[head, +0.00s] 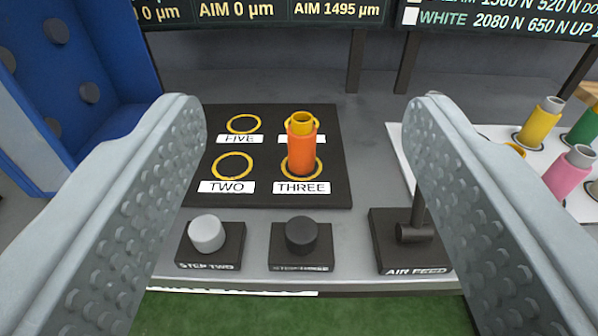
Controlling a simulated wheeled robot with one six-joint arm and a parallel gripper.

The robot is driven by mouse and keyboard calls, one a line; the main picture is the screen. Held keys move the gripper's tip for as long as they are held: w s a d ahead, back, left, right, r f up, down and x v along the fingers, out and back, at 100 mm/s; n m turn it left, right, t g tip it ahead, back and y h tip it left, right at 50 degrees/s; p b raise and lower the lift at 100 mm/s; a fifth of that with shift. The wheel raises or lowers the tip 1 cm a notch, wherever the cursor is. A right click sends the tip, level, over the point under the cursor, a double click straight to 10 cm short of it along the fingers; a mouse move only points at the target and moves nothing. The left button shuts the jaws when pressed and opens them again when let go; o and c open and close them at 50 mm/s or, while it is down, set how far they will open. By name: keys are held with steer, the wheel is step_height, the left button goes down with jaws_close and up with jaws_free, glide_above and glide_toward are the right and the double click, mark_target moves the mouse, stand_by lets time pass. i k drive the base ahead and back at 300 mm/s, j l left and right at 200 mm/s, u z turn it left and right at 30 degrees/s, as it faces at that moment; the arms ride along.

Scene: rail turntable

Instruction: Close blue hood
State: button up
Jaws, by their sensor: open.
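A blue structure (82,55) with round dark studs or holes stands at the upper left edge; it may be the blue hood. Only part of it shows, so I cannot tell whether it is open or closed. My gripper (305,112) is open, its two grey dimpled fingers spread wide at the left and right. Nothing is held between them. The left finger lies in front and to the right of the blue structure in the picture, with no visible contact.
Between the fingers, a black board (265,150) has labelled yellow rings and an orange cylinder (301,150) on THREE. In front are a white knob (207,233), a black knob (302,235) and an AIR FEED lever (415,233). A white tray (515,165) holds coloured cylinders. Screens (265,12) hang behind.

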mark_target(77, 76)
steer(key=j+z, duration=0.25)
steer(key=j, duration=1.25)
steer(key=j+z, duration=0.25)
steer(key=j, duration=1.3)
steer(key=k, duration=0.05)
